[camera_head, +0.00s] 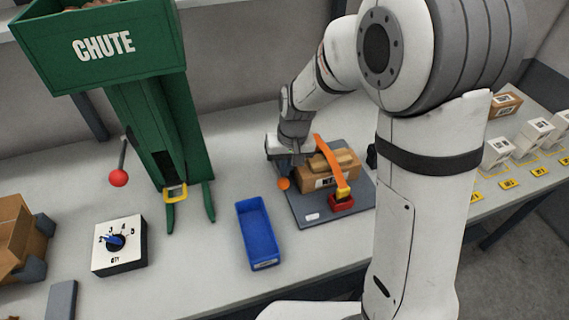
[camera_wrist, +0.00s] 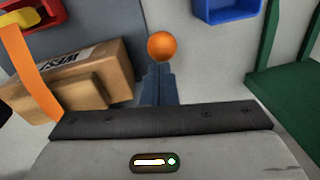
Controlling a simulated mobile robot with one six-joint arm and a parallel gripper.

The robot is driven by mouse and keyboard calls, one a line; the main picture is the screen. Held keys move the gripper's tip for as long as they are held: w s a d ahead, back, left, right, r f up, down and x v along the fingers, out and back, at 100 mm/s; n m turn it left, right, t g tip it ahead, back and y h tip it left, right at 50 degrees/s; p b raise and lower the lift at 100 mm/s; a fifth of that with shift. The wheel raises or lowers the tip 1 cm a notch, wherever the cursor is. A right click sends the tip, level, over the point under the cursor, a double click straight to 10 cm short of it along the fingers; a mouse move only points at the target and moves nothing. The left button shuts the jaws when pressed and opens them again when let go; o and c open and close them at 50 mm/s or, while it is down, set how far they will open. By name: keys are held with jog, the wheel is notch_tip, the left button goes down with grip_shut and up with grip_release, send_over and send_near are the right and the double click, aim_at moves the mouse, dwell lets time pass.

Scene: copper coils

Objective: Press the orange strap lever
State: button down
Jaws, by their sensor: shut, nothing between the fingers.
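The orange ball knob of the strap lever (camera_head: 284,184) stands at the left edge of the strapping station's grey plate (camera_head: 306,213). In the wrist view the knob (camera_wrist: 162,45) shows just beyond my fingertips. My gripper (camera_head: 284,165) points down, close above and behind the knob; its fingers (camera_wrist: 159,72) are together and hold nothing. I cannot tell whether they touch the knob. The lever's shaft is hidden. A brown carton (camera_head: 317,183) lies on the plate with an orange strap arm (camera_head: 326,158) over it, ending at a red and yellow block (camera_head: 342,200).
An empty blue bin (camera_head: 243,222) stands left of the plate, also seen in the wrist view (camera_wrist: 232,16). The green chute (camera_head: 140,100), a red-knobbed lever (camera_head: 119,177) and a dial box (camera_head: 119,257) are further left. White boxes (camera_head: 497,151) stand at right.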

jog(key=f+b, duration=0.1)
jog(key=s+f+b, duration=0.1)
jog(key=shift+f+t+b, duration=0.1)
jog(key=shift+t+b, duration=0.25)
jog(key=shift+t, duration=0.05)
jog(key=shift+s+f, duration=0.15)
jog(key=shift+s, duration=0.05)
jog(key=shift+d, duration=0.1)
notch_tip(320, 180, up, 14)
jog(key=w+d+p, duration=0.1)
jog(key=shift+d+f+p, duration=0.25)
jog(key=shift+p, duration=0.05)
jog(key=shift+w, duration=0.1)
dwell(0.6)
